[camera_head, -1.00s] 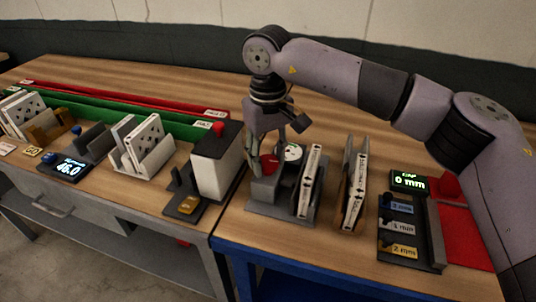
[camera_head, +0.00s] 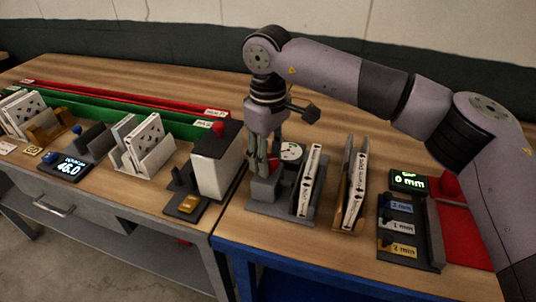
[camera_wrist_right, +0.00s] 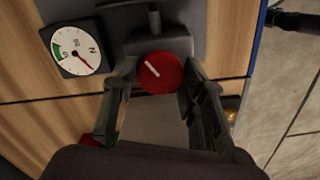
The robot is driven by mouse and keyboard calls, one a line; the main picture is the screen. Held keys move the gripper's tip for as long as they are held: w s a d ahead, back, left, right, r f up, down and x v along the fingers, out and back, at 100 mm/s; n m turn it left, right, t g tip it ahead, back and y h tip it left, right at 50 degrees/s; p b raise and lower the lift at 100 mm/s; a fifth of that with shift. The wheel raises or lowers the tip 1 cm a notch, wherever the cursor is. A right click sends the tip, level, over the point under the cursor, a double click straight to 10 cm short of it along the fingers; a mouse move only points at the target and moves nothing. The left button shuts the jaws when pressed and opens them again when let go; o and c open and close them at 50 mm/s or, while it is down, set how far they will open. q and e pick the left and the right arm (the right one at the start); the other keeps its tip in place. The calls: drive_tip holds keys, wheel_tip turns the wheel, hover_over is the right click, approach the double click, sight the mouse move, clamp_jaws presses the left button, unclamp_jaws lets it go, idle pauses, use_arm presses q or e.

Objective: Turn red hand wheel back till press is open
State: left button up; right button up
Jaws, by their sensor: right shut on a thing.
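The red hand wheel (camera_wrist_right: 160,73) has a white mark and sits at the end of the grey press (camera_head: 262,188). My right gripper (camera_head: 264,168) comes down over the press from above. Its fingers stand on both sides of the wheel in the right wrist view (camera_wrist_right: 152,98), shut on it. In the head view the wheel is mostly hidden behind the fingers. The round dial gauge (camera_wrist_right: 75,46) beside the press has a green band and a red needle. A white boxed filter (camera_head: 310,181) stands upright in the press. My left gripper is out of view.
A white block-like device with a red knob (camera_head: 218,129) stands close left of the press. A second upright filter (camera_head: 354,190) stands in a holder to the right. Farther right are a display reading 0 mm (camera_head: 408,181) and a rack of labelled gauges (camera_head: 400,228).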

drive_tip(key=shift+r, duration=0.1)
drive_tip(key=o, duration=1.2)
drive_tip(key=shift+c, duration=0.2)
wheel_tip(320, 180, up, 12)
